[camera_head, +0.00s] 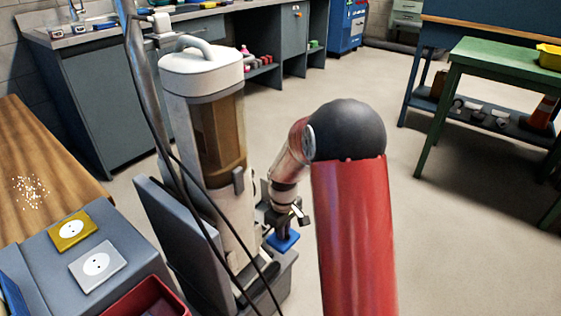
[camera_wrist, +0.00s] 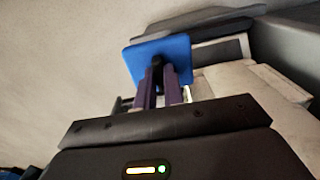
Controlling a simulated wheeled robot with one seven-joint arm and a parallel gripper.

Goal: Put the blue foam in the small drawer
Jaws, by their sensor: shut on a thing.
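The blue foam (camera_head: 284,243) is a flat blue piece held below my gripper (camera_head: 286,222) in the head view. It sits close to the dark base of a pale upright machine, and I cannot tell whether they touch. In the wrist view the blue foam (camera_wrist: 140,62) is a square plate at the tips of my gripper (camera_wrist: 158,72), whose purple fingers are shut on it. Part of the foam is hidden behind the fingers. I cannot tell which drawer is the small one; a pale drawer unit (camera_head: 407,14) stands far back in the head view.
The pale upright machine (camera_head: 205,75) with hanging cables stands left of my arm. A grey surface with a yellow plate (camera_head: 73,231), a white plate (camera_head: 98,265) and a red bin (camera_head: 148,299) is at lower left. A green table (camera_head: 500,60) stands right. Floor between is clear.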

